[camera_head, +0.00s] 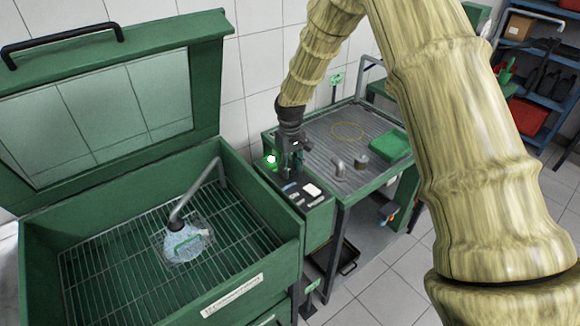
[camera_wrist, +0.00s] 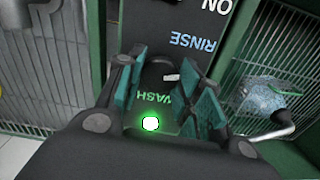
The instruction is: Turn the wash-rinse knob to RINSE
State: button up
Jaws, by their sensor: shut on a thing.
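The wash-rinse knob (camera_wrist: 158,74) is dark and sits on a dark control panel (camera_wrist: 155,22). A short white mark (camera_wrist: 172,77) shows on it. The blue word RINSE (camera_wrist: 192,42) is printed above the knob in the wrist view, and the green word WASH (camera_wrist: 154,97) below it. I cannot tell which word the mark points to. My gripper (camera_wrist: 160,70) has its two green-padded fingers on either side of the knob, shut on it. In the head view my gripper (camera_head: 290,168) hides the knob.
A green lamp (camera_wrist: 150,124) glows beside WASH. A large green wash cabinet (camera_head: 255,195) with an open glazed lid stands at left. The bench top (camera_head: 325,130) beyond the panel holds a green block (camera_head: 390,145) and small metal parts. A wire-grid basin flanks the panel.

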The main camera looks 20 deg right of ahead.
aim_at(290, 168)
jog(key=shift+w+r+n, duration=0.1)
jog(key=shift+n, duration=0.2)
dwell(0.4)
jog(key=o, duration=1)
jog(key=shift+o, duration=0.2)
notch_tip(290, 168, up, 12)
